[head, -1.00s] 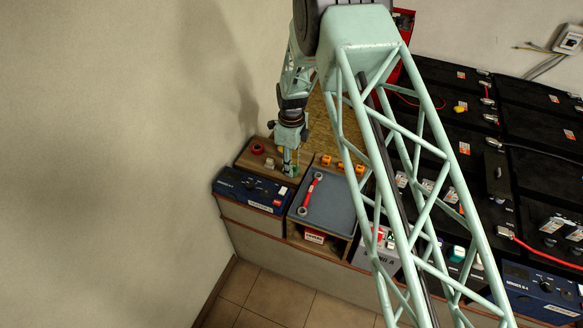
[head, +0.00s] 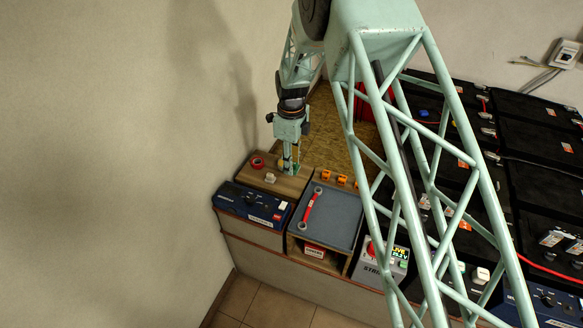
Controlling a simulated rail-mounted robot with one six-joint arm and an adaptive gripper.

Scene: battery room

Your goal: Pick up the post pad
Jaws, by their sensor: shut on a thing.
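My gripper (head: 290,167) points down over the right part of a brown wooden board (head: 290,186) at the left end of the bench, in the head view. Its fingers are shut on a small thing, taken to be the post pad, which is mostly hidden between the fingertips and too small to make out. The fingertips look slightly above the board, though the gap is hard to judge. A red ring (head: 257,162) and a small pale piece (head: 270,178) lie on the board to the left of the fingers.
A blue-fronted device (head: 250,205) sits before the board. A grey tray (head: 345,215) with a red-handled wrench (head: 312,208) lies to the right; orange pieces (head: 341,180) stand behind it. Black batteries (head: 545,190) fill the right. My lattice arm link hides part of the bench.

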